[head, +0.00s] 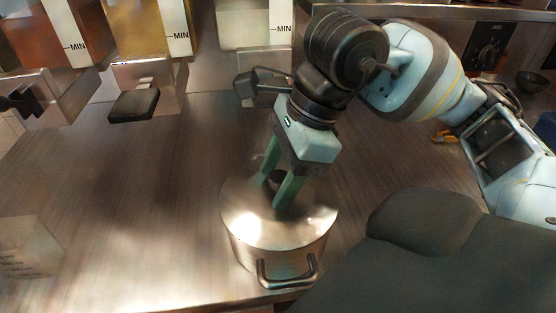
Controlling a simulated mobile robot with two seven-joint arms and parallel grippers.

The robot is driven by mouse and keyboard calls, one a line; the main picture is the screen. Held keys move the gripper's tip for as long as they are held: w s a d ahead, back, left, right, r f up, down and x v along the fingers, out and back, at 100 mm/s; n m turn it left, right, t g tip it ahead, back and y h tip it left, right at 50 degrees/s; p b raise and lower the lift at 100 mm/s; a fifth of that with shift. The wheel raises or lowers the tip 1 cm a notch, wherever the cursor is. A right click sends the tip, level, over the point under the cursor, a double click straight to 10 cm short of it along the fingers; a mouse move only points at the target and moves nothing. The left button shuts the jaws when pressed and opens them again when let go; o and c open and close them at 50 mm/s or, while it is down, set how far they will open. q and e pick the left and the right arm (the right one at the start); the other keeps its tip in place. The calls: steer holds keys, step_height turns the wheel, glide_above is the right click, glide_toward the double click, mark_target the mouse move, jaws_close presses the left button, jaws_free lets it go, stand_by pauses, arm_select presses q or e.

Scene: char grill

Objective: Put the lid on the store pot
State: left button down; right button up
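The store pot (258,258) is a round steel pot with a dark-edged loop handle on its near side. It stands on the steel counter near the front edge. The shiny round lid (245,215) lies over the pot's mouth and looks level; I cannot tell whether it is fully seated. My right gripper (276,188) points down at the lid's centre. Its two green fingers are on either side of the dark knob (275,178). I cannot tell whether they touch it. My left gripper is not in view.
Dispensers with "MIN" marks (180,40) stand along the back, with dark levers (134,105) jutting over the counter. A pale labelled block (30,248) is at the left. A small dark bowl (531,82) is at the right. The counter (130,190) left of the pot is clear.

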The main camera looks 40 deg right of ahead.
arm_select(q)
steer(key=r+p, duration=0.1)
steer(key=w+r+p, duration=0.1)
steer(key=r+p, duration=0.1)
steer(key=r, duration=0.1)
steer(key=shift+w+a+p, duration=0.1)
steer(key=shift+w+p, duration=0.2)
steer(key=shift+p, duration=0.05)
arm_select(e)
steer(key=v, duration=0.8)
steer(key=shift+a, duration=0.1)
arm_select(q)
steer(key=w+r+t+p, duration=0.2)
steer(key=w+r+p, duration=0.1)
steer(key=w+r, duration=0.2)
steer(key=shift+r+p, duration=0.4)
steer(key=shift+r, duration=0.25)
arm_select(e)
step_height(320, 180, up, 7)
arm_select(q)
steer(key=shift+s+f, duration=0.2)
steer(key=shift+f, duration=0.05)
